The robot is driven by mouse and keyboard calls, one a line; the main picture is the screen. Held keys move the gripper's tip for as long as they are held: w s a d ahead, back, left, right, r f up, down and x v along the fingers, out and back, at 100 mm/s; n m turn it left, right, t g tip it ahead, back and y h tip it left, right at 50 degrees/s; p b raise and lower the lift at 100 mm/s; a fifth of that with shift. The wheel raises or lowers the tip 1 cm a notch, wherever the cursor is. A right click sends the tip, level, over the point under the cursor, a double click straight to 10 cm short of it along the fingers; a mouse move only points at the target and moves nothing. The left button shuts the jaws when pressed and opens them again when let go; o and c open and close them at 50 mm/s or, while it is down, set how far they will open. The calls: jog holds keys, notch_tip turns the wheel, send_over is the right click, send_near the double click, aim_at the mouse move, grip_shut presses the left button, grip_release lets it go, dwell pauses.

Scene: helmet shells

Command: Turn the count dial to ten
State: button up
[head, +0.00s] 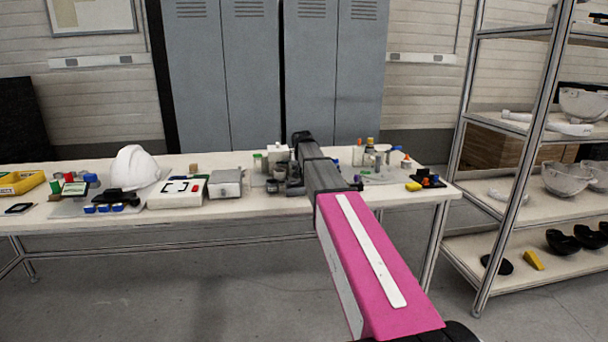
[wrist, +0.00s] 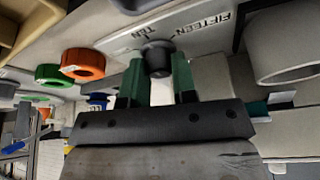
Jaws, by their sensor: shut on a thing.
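The count dial is a dark round knob (wrist: 157,56) on a light grey panel (wrist: 110,42) in the wrist view. The words TEN and FIFTEEN are printed on the panel beside it, TEN nearer the knob. My gripper (wrist: 158,80) is shut on the knob, with a green-padded finger on each side. I cannot tell clearly which mark the knob points at. In the head view my gripper (head: 278,184) is low over the middle of the table, and my arm hides much of this spot; I cannot make out the dial there.
In the wrist view an orange ring (wrist: 83,64) and a wide grey cylinder (wrist: 287,45) flank the dial. A shelf rack stands right.

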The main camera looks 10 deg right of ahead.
jog(key=o, duration=0.9)
jog(key=shift+r, duration=0.1)
jog(key=v, duration=1)
jog(key=shift+s+r, duration=0.25)
jog(key=shift+r, duration=0.05)
